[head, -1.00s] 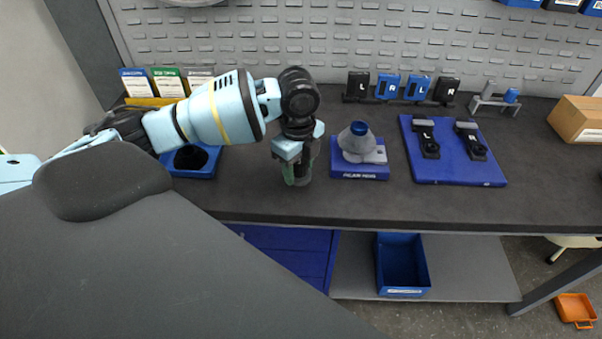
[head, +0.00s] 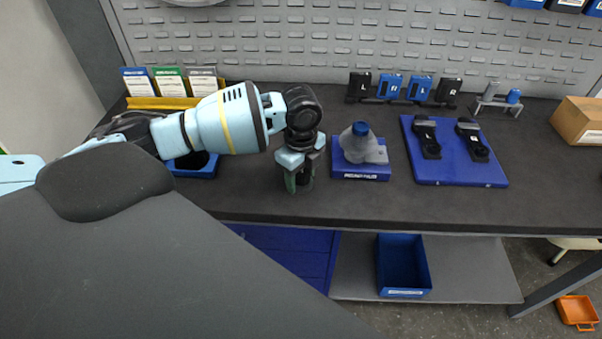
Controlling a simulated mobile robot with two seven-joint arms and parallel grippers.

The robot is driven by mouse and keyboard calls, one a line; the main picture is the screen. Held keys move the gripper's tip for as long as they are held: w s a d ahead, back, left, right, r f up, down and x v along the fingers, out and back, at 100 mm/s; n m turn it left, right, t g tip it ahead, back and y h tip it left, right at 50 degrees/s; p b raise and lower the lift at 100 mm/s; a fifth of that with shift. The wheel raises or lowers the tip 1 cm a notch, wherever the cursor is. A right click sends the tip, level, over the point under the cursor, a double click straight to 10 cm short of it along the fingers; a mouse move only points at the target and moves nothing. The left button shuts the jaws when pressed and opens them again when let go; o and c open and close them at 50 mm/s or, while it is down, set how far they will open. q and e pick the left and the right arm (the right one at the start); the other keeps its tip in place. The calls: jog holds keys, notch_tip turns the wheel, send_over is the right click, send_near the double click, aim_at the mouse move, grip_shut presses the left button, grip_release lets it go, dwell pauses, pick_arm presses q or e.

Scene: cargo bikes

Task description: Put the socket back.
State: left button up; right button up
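My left gripper (head: 299,181) points down over the dark bench, just left of the pedestal with the grey bottle. Its green-padded fingertips are low, close to the bench top. A dark upright shape shows at the fingertips; I cannot tell whether it is the socket or part of the gripper, or whether the fingers are closed on it. No socket can be made out with certainty. A blue holder (head: 207,171) with a dark round opening or part stands left of the gripper, partly hidden by my arm. My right gripper is not in view.
A grey bottle with a blue cap (head: 360,145) stands on a blue base (head: 360,174) close right of the gripper. A blue board (head: 459,171) carries two black tools. Lettered blocks (head: 389,86) line the back. A cardboard box (head: 580,120) is far right. The front bench strip is clear.

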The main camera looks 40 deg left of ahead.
pick_arm(q)
jog(key=o, duration=0.3)
jog(key=shift+r, duration=0.1)
notch_tip(320, 180, up, 11)
jog(key=shift+f+p, duration=0.15)
jog(key=shift+p, duration=0.3)
jog(key=shift+r, duration=0.75)
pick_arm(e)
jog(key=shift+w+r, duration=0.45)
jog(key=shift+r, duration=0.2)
pick_arm(q)
jog(key=shift+s+f, duration=0.1)
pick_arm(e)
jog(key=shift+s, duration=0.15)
